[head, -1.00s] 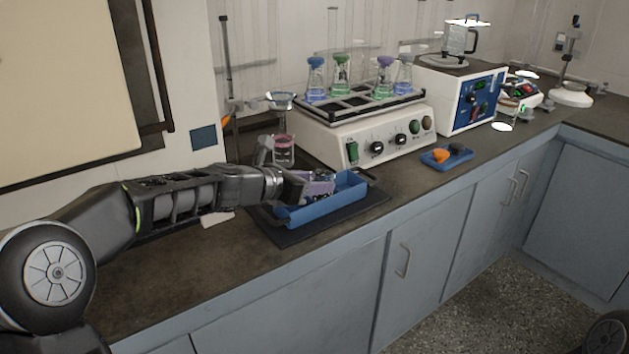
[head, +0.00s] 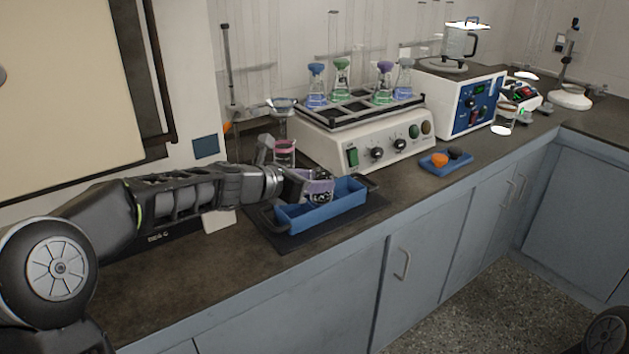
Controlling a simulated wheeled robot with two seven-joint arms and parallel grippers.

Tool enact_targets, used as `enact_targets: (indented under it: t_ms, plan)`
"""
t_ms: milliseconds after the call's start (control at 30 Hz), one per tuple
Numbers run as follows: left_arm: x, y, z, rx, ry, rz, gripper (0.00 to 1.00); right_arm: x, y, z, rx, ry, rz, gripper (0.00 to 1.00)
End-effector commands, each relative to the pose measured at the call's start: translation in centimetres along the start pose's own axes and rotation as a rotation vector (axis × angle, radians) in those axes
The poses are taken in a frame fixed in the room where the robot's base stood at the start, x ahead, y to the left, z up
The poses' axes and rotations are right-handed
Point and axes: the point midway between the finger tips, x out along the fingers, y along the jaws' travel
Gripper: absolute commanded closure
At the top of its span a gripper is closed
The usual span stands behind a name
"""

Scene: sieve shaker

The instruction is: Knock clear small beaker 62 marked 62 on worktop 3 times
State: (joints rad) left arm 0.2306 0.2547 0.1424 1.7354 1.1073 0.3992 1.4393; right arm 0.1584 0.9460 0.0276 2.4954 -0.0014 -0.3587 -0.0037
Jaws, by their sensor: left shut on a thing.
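My left gripper (head: 308,187) reaches in from the left over the blue tray (head: 320,218) on the worktop (head: 220,265). It is shut on a small clear glass thing with a purplish tint (head: 320,190), which looks like the clear small beaker. The fingers partly cover it, and no 62 marking can be read. I cannot tell whether it touches the tray. Another small glass with a pink band (head: 285,150) stands behind the gripper. My right gripper is not in view.
The tray sits on a dark mat (head: 350,220). Behind it stands a shaker (head: 365,140) with several coloured flasks. A small blue dish (head: 447,162) and a clear beaker (head: 504,119) are farther right. A white card (head: 219,222) lies left of the tray. The front-left worktop is bare.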

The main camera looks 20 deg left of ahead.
Motion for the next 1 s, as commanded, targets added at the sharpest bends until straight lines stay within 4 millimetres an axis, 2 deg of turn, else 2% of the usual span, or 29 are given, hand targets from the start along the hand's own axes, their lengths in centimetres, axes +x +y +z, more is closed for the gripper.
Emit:
enact_targets:
  t_ms: [167, 400, 467, 767, 867, 1000]
  plan:
    - [0.1, 0.0, -0.1, 0.001, -0.003, 0.0, 1.0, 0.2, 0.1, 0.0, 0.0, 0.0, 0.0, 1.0]
    - [1.4, 0.0, -3.3, 0.0, -0.004, 0.0, 1.0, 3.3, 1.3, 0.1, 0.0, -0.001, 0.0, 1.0]
    - [1.6, 0.0, -3.6, 0.001, -0.004, 0.0, 1.0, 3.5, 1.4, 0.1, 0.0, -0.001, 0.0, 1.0]
    - [1.6, -0.1, -3.8, -0.001, 0.005, -0.002, 1.0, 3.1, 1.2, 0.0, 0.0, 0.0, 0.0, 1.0]
    - [1.3, 0.0, -3.2, -0.001, 0.006, -0.002, 1.0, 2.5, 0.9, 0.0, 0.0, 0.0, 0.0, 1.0]
    - [0.5, -0.1, -1.4, -0.001, 0.005, -0.002, 1.0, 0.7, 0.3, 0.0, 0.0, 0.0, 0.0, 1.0]
